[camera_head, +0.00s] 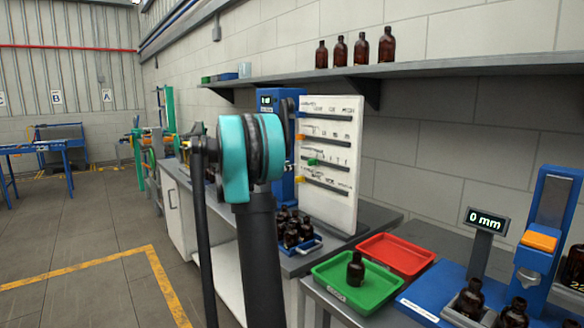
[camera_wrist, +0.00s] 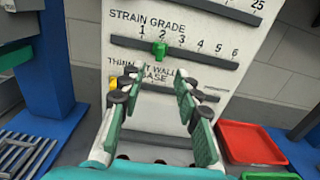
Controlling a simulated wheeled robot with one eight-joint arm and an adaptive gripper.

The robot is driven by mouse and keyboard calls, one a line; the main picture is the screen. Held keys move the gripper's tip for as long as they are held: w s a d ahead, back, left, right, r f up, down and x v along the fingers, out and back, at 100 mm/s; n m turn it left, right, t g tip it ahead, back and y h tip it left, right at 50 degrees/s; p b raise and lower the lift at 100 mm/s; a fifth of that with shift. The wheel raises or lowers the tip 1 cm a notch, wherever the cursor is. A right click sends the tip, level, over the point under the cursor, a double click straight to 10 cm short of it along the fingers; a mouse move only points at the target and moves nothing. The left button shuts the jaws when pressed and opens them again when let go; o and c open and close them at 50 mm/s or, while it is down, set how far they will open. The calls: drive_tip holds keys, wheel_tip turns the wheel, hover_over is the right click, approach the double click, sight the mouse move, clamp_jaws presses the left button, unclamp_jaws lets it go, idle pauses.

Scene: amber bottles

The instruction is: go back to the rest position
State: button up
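My gripper (camera_wrist: 157,78) is open in the wrist view, with a clear gap between its green fingers and nothing held. It points toward a white panel (camera_wrist: 110,70) with printed scales and sliders. A green slider (camera_wrist: 159,49) stands near 2 on the strain grade scale. Whether a fingertip touches the panel cannot be told. In the head view my teal and black arm rises in front of the bench, and the gripper itself is hidden. The white panel (camera_head: 345,140) stands upright behind the arm.
A green tray (camera_head: 340,297) holds one amber bottle (camera_head: 356,269); a red tray (camera_head: 420,263) is empty. Several dark bottles stand in a blue carrier (camera_head: 312,245) below the panel. A gauge reading 0 mm (camera_head: 487,218) is at right. A shelf (camera_head: 450,66) holds bottles. Floor at left is clear.

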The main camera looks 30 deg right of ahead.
idle(0.4)
drive_tip(key=s+a+f+m+t+y, duration=0.1)
drive_tip(key=s+a+f+m+y, duration=0.5)
drive_tip(key=s+a+f, duration=0.4)
drive_tip(key=s+a+f+m+t+y, duration=0.1)
drive_tip(key=s+a+f+m+y, duration=0.5)
drive_tip(key=s+a+f, duration=0.5)
drive_tip(key=s+a+f+m+t+y, duration=0.1)
drive_tip(key=s+a+f+m+y, duration=0.5)
drive_tip(key=s+a+f, duration=0.4)
drive_tip(key=a+f, duration=0.4)
drive_tip(key=a, duration=0.4)
drive_tip(key=shift+s+a+f+m, duration=0.15)
drive_tip(key=shift+a+m, duration=0.25)
